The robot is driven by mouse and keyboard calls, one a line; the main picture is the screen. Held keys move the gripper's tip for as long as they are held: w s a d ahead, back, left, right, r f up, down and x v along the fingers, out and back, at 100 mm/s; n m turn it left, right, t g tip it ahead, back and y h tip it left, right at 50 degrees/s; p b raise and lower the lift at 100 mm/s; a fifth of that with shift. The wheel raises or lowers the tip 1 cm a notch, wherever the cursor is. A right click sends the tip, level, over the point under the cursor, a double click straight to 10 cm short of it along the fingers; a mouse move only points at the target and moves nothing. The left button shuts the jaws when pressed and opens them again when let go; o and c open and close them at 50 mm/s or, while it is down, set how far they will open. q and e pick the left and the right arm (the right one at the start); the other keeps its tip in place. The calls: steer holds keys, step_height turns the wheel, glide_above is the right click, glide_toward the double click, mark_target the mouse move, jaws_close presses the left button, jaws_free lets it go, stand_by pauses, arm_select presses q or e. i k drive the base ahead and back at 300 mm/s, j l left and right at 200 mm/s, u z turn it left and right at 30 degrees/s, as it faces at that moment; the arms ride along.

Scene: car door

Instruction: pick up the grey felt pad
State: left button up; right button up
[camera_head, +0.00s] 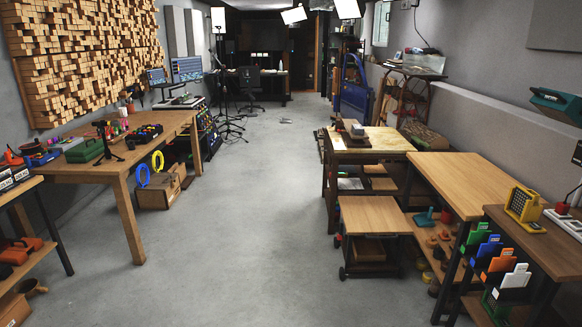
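I cannot make out a grey felt pad for certain from this distance. A small grey and brown item (353,128) sits on the worn wooden workbench (385,142) right of centre, too small to identify. A small greyish thing (286,121) lies on the floor far ahead, also unclear. The blue car door (355,88) stands upright behind the workbench. Neither of my grippers is in view.
Open concrete floor (235,215) runs down the middle. A wooden table (150,143) with tools stands left. A low wheeled cart (373,217) and a wooden table (462,180) stand right. A tripod (226,105) and chair (250,83) are farther back.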

mark_target(358, 130)
steer(key=i, duration=2.85)
steer(key=i+z, duration=0.15)
steer(key=i, duration=0.5)
steer(key=i+j+z, duration=0.1)
steer(key=i, duration=0.55)
steer(key=i+j+z, duration=0.2)
steer(key=i+z, duration=0.3)
steer(key=i+j+z, duration=0.3)
steer(key=z, duration=0.2)
steer(key=i+j+z, duration=0.3)
steer(key=j+z, duration=0.2)
steer(key=i+j+z, duration=0.2)
steer(key=j, duration=0.2)
steer(key=i+j+z, duration=0.1)
steer(key=j+z, duration=0.15)
steer(key=i+j+z, duration=0.2)
steer(key=j, duration=0.35)
steer(key=k, duration=0.1)
